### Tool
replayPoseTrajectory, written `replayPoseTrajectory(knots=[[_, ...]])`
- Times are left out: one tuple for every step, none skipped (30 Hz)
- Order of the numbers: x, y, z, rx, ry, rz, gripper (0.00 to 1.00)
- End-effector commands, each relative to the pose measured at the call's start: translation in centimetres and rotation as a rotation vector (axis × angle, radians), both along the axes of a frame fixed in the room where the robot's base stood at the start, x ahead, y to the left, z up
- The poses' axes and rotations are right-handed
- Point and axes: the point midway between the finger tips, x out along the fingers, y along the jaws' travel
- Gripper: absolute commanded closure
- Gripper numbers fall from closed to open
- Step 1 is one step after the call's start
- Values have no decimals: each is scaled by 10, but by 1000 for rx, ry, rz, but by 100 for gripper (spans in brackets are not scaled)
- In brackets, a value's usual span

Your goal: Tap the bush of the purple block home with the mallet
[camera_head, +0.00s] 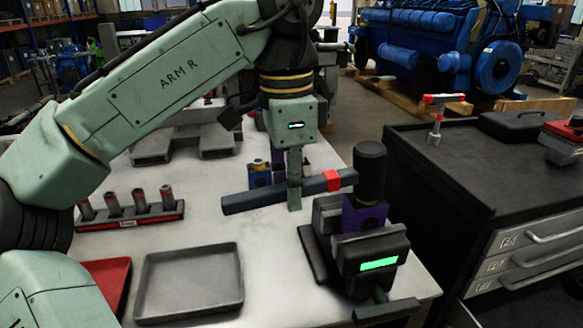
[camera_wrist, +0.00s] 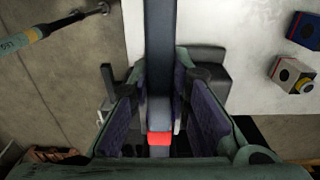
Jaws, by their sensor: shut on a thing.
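My gripper (camera_head: 294,188) is shut on the handle of the mallet (camera_head: 250,199), a dark bar with a red band, held roughly level. The mallet's black upright head (camera_head: 370,172) is directly over the purple block (camera_head: 364,217), very close to its top. I cannot tell whether it touches. The bush of that block is hidden behind or under the head. The block sits in a dark vise (camera_head: 325,235) with a lit green display. In the wrist view, the handle (camera_wrist: 159,50) runs between my gripper's fingers (camera_wrist: 160,115); the mallet head is not visible there.
Other small blocks (camera_head: 260,177) stand behind my gripper; they also show in the wrist view (camera_wrist: 286,72). A rack of several cylinders (camera_head: 130,220), a grey tray (camera_head: 190,285) and a red tray (camera_head: 112,275) lie left. A dark tool cabinet (camera_head: 450,165) stands right.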

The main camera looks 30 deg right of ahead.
Motion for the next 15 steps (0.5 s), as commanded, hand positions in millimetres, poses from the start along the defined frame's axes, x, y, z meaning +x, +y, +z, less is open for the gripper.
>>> replayPoseTrajectory(knots=[[1,-1,3,2,-4,3,100],[1,0,3,3,-5,3,100],[1,0,3,3,-4,3,100],[1,-1,3,3,-4,3,100],[1,-1,3,3,-4,3,100],[1,0,4,2,-3,3,100],[0,0,6,2,-3,3,100],[1,0,8,2,-3,3,100],[1,0,11,2,-3,3,100],[1,0,14,2,-3,3,100],[1,0,17,2,-3,3,100],[1,0,22,2,-4,3,100],[1,1,26,2,-4,3,100],[1,1,29,2,-4,3,100],[1,1,32,2,-4,4,100]])
